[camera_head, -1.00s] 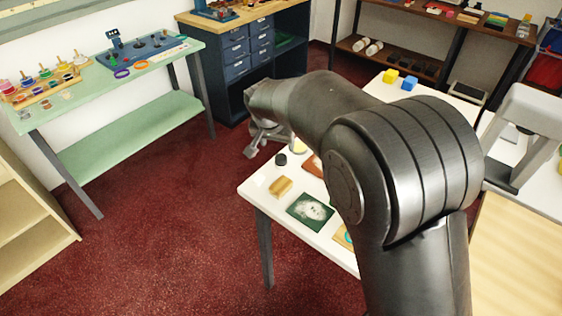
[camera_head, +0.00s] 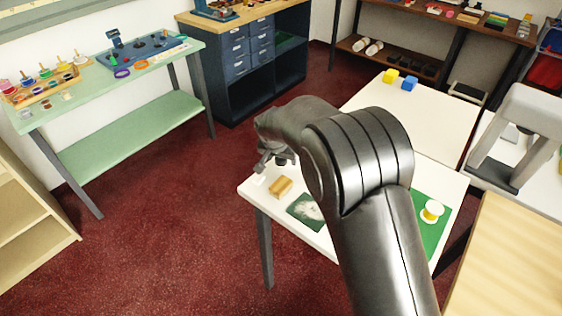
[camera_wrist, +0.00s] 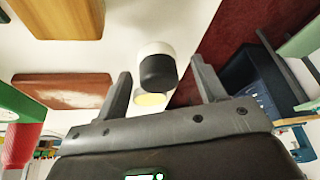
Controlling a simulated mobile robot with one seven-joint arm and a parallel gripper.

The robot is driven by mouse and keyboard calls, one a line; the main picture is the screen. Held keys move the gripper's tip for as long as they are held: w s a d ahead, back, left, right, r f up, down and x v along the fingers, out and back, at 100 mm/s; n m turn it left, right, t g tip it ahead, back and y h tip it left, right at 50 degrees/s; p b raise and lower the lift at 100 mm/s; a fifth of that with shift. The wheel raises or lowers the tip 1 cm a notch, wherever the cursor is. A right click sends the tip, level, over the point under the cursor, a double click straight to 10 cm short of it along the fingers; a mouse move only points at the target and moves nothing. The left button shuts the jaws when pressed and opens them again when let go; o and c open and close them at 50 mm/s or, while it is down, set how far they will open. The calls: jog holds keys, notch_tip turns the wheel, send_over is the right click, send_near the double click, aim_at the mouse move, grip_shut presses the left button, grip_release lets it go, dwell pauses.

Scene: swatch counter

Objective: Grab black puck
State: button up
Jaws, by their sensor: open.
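The black puck (camera_wrist: 158,72) shows in the wrist view as a short dark cylinder with a pale part behind its upper edge. It lies between the two fingers of my gripper (camera_wrist: 161,66), with a gap to each finger. My gripper is open and holds nothing. In the head view my gripper (camera_head: 276,160) is over the far left corner of the white table (camera_head: 256,190). There the fingers mostly cover the puck, and I cannot tell its exact height relation to them.
A pale yellow-topped piece (camera_wrist: 150,99) sits close by the puck in the wrist view. A wooden block (camera_head: 280,187) and a dark green picture card (camera_head: 303,212) lie nearer on the table. A reddish-brown board (camera_wrist: 62,90) lies left in the wrist view. The table edge is close.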

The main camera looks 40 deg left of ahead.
jog(key=c, duration=1)
jog(key=shift+c, duration=0.2)
jog(key=shift+r, duration=0.1)
